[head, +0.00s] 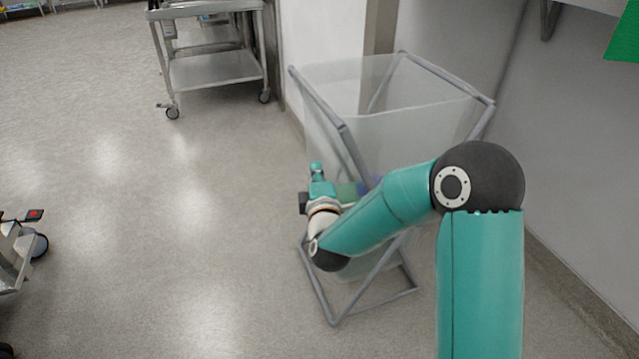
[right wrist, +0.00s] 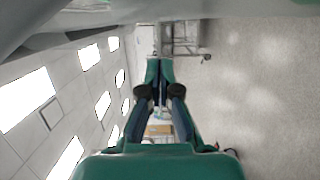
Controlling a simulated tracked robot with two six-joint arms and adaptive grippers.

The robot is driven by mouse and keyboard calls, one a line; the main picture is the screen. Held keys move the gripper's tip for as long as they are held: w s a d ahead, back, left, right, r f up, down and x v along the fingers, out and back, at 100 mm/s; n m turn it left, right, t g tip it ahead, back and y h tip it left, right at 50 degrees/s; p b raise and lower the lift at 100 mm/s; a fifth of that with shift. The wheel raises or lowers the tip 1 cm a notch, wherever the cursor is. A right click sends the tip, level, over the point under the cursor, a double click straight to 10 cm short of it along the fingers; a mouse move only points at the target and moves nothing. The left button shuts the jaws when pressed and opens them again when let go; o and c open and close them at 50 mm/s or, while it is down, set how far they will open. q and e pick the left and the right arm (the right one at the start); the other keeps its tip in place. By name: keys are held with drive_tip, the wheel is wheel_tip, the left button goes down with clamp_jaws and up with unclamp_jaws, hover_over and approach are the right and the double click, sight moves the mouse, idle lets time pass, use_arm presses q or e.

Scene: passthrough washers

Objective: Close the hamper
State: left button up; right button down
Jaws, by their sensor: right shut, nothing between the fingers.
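The hamper (head: 405,140) stands right of centre in the head view. It has a translucent bag hung on a grey tube frame. Its top is spread open, with a bar on the left side and one on the right. Faint green and blue things show low through the bag. My teal right arm crosses in front and hides part of the hamper's lower half. My right gripper (head: 316,170) is at the hamper's left side, below the left top bar. In the right wrist view its fingers (right wrist: 158,70) are together and empty. I cannot tell whether it touches the bag. My left gripper is not in view.
A metal cart (head: 215,70) stands on the floor behind, to the left. Part of another wheeled cart (head: 15,250) shows at the left edge. Walls close in behind and right of the hamper. The floor (head: 170,210) to the left is clear.

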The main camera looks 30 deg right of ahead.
sight(334, 168)
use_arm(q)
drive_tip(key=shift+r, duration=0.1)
use_arm(e)
drive_tip(key=shift+s+d, duration=0.3)
drive_tip(key=shift+d, duration=0.65)
drive_tip(key=shift+s+d, duration=0.25)
drive_tip(key=shift+d, duration=0.7)
